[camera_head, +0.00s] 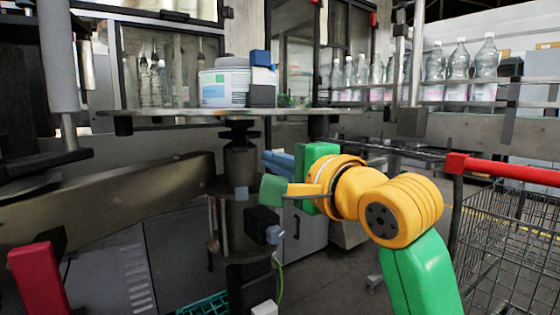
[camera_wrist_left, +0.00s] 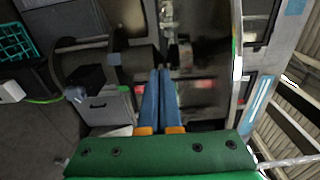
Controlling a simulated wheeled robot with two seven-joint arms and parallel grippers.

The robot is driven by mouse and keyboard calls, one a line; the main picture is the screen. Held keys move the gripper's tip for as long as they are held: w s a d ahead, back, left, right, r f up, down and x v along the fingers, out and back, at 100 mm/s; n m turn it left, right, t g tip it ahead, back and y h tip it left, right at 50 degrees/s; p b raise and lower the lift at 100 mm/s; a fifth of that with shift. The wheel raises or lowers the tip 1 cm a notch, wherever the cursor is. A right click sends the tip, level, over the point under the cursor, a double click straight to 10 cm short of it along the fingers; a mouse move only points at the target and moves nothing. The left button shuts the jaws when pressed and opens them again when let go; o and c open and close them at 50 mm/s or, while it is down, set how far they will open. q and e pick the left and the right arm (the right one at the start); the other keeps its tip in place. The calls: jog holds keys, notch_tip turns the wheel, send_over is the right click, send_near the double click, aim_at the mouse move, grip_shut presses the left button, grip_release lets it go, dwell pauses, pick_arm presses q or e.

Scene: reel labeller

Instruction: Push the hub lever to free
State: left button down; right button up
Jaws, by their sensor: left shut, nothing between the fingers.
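My left gripper (camera_head: 268,158) is shut with nothing between its blue fingers. In the head view it reaches left from the green palm, near a dark upright post (camera_head: 240,165) under a round metal plate (camera_head: 185,114). In the left wrist view the shut fingers (camera_wrist_left: 160,74) point at a dark, blurred shaft area. I cannot tell whether they touch anything. No part is clearly recognisable as the hub lever. A small grey block (camera_head: 241,193) sits on the post, and a black box with a grey knob (camera_head: 274,235) is lower down. My right gripper is not in view.
Bottles (camera_head: 460,60) line a conveyor at the back right. A wire cart with a red handle (camera_head: 505,168) stands at the right. A teal crate (camera_head: 203,305) is low down.

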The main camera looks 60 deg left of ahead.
pick_arm(q)
jog(key=shift+s+d, duration=0.7)
jog(key=shift+d, duration=0.2)
jog(key=shift+s+d, duration=0.65)
jog(key=shift+d, duration=0.25)
